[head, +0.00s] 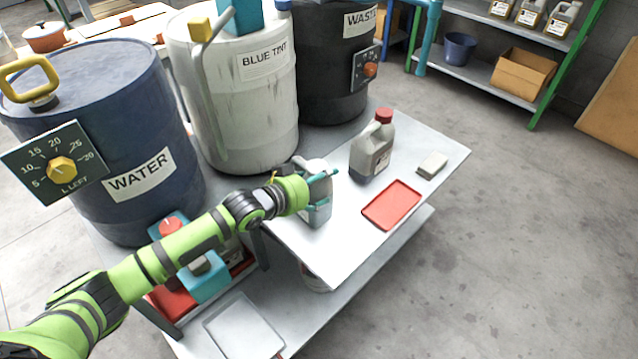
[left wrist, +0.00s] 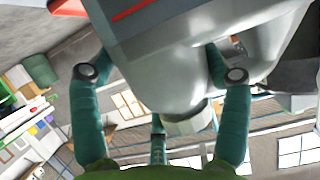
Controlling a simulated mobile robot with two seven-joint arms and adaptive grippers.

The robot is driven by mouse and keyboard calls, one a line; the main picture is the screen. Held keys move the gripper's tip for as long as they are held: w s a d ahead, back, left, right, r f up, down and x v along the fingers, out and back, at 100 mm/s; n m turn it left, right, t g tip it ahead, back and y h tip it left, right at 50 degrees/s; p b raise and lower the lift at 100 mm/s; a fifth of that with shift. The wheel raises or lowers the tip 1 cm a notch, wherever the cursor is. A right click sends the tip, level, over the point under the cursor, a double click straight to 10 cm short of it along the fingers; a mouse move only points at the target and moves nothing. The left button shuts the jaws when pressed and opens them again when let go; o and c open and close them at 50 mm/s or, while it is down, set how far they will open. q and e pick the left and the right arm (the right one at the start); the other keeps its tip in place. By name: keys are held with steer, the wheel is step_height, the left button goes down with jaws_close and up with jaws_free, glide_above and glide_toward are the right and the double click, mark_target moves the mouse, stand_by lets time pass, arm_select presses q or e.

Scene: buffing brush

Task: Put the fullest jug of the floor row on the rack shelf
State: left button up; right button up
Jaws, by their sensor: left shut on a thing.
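My left gripper (head: 322,177), with teal fingers, is shut on a pale grey jug (head: 318,213) at the left part of the white table top. In the left wrist view the fingers (left wrist: 163,74) stand on both sides of the jug's grey body (left wrist: 165,55), with a pale cap-like end (left wrist: 188,121) between them. Whether the jug touches the table is hard to tell. A second jug (head: 371,155) with a red cap and dark lower half stands on the table. The rack (head: 575,60) at upper right holds several jugs (head: 530,12) on its upper shelf. No floor row of jugs is visible. My right gripper is out of view.
Large WATER (head: 100,130), BLUE TINT (head: 240,110) and WASTE (head: 335,60) drums stand behind. A blue bucket (head: 460,48) and cardboard box (head: 523,75) occupy the lower shelf. The right floor is clear.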

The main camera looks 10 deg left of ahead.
arm_select(q)
steer(key=shift+w+r, duration=0.1)
steer(key=shift+r, duration=0.05)
steer(key=o, duration=1.7)
steer(key=shift+f, duration=0.2)
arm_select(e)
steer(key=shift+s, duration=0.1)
arm_select(q)
steer(key=shift+r, duration=0.2)
steer(key=shift+s+a+r, duration=0.1)
steer(key=shift+s+a, duration=0.1)
steer(key=shift+s, duration=0.2)
steer(key=p+v, duration=0.2)
steer(key=v, duration=0.9)
steer(key=shift+s, duration=0.2)
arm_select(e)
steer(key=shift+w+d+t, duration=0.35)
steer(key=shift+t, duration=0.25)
